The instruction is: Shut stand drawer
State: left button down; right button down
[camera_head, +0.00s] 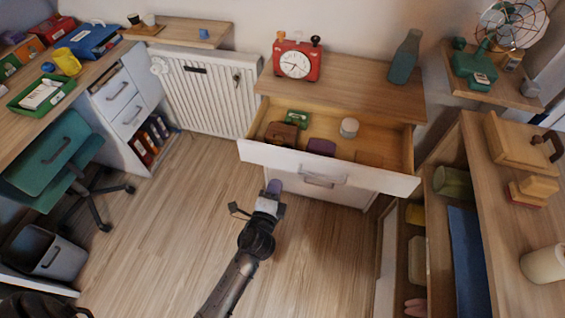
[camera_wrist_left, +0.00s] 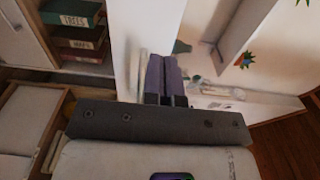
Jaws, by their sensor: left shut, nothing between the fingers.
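The wooden stand (camera_head: 350,85) stands against the back wall. Its top drawer (camera_head: 380,140) is pulled out, with a white front panel (camera_head: 385,180). A handle (camera_head: 322,181) shows near the middle of the front. Inside lie a brown box, a green item, a purple item and a round grey tin (camera_head: 349,127). My left gripper (camera_head: 273,187) is shut and empty, close before the left part of the drawer front; contact cannot be told. Its purple fingers (camera_wrist_left: 165,75) also show in the left wrist view, pressed together before a pale surface. My right gripper is not in view.
A wooden cabinet (camera_head: 490,200) with open shelves stands close on the right.

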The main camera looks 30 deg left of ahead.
aim_at(285, 158)
pick_arm(q)
jog(key=x, duration=0.8)
jog(key=shift+w+f+b, duration=0.1)
jog(key=shift+w+b, duration=0.05)
jog(key=shift+b, duration=0.2)
